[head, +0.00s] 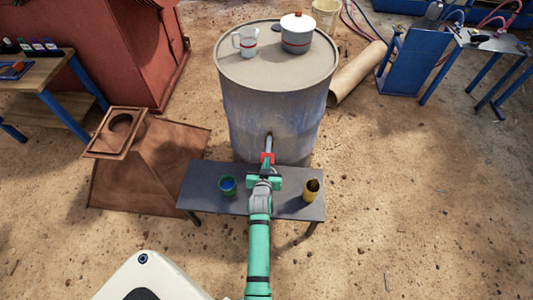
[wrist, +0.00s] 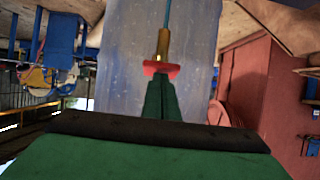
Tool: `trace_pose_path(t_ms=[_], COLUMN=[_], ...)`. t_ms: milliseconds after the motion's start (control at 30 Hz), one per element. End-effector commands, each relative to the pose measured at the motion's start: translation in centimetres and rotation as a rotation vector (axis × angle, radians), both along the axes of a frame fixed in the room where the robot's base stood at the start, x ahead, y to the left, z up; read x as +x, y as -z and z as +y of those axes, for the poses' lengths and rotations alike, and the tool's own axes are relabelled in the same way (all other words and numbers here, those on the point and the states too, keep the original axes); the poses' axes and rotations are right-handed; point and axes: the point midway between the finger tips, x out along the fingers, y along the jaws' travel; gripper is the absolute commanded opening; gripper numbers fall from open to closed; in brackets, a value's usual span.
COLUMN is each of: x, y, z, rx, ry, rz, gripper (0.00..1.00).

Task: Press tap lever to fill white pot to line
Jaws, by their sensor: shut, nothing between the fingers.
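The white pot (head: 297,42), with a red band and a lid with a red knob, stands on top of the large grey drum. The tap (head: 268,143) sticks out low from the drum's front, and its red lever (head: 267,158) is at the near end. In the wrist view the tap's brass body (wrist: 163,44) and red lever (wrist: 162,69) are straight ahead. My green gripper (head: 266,169) is shut and empty, its fingertips right at the lever. I cannot tell whether they touch it. They also show in the wrist view (wrist: 161,84).
A white jug (head: 245,41) shares the drum top. A rusty hopper (head: 125,150) lies left.

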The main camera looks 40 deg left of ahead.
Motion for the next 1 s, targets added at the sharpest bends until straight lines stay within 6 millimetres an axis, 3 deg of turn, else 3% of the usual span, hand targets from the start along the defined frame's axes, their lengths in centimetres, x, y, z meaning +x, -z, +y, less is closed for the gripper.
trace_pose_path(t_ms=[33, 167, 400, 800, 1000], x=[-0.8, -0.8, -0.9, -7.3, -9.0], y=[1.8, 0.9, -3.8, -3.8, -4.0], z=[-0.4, -0.4, -0.9, -4.6, -5.4], rx=[-0.021, -0.018, -0.001, -0.002, 0.0], ry=[0.0, 0.0, 0.003, 0.0, -0.004], rz=[0.034, 0.03, 0.005, 0.003, 0.0], gripper=[0.0, 0.0, 0.0, 0.0, 0.0])
